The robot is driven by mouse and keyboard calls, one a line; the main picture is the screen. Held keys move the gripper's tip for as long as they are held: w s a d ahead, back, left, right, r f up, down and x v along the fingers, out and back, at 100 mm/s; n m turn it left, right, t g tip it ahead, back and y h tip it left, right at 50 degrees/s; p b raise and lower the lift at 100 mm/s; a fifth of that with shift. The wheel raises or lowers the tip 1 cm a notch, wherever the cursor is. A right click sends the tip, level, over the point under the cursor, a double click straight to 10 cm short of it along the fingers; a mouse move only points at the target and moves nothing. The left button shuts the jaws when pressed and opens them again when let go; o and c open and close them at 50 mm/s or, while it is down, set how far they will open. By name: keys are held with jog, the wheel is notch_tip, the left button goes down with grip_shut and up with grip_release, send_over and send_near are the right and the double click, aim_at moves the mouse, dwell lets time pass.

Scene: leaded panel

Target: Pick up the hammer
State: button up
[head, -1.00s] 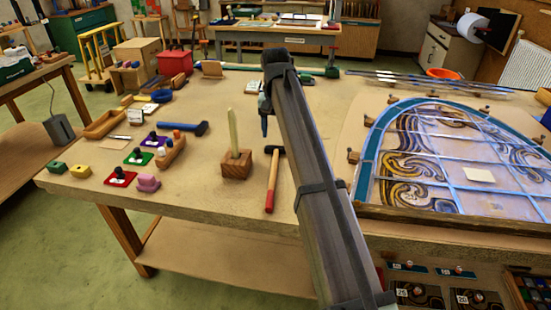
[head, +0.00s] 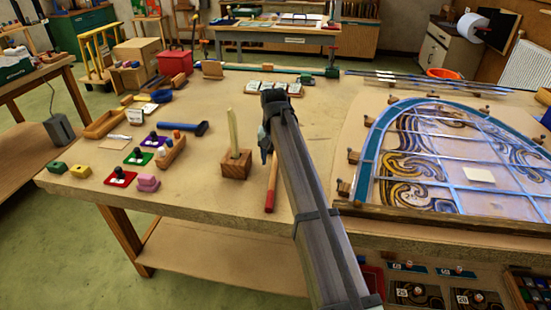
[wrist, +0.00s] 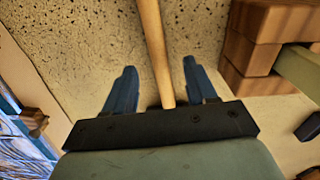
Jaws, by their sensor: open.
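The hammer (head: 271,184) lies on the bench, its light wooden handle ending in a red grip toward the front edge. Its head is hidden behind my arm in the head view. In the wrist view the wooden handle (wrist: 153,40) runs down between the two blue fingers of my gripper (wrist: 158,66). The fingers are apart, with a gap on both sides of the handle, and the hammer's head is not visible there. In the head view my gripper (head: 265,150) is above the hammer's far part, mostly covered by my arm.
A wooden block with an upright stick (head: 235,165) stands just left of the hammer; it shows close by in the wrist view (wrist: 262,45). A dark-headed, blue-handled tool (head: 185,127) lies farther left. The leaded panel (head: 440,165) fills the right side.

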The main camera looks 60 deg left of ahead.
notch_tip(320, 180, down, 2)
jog(key=shift+f, duration=0.25)
grip_shut()
dwell(0.4)
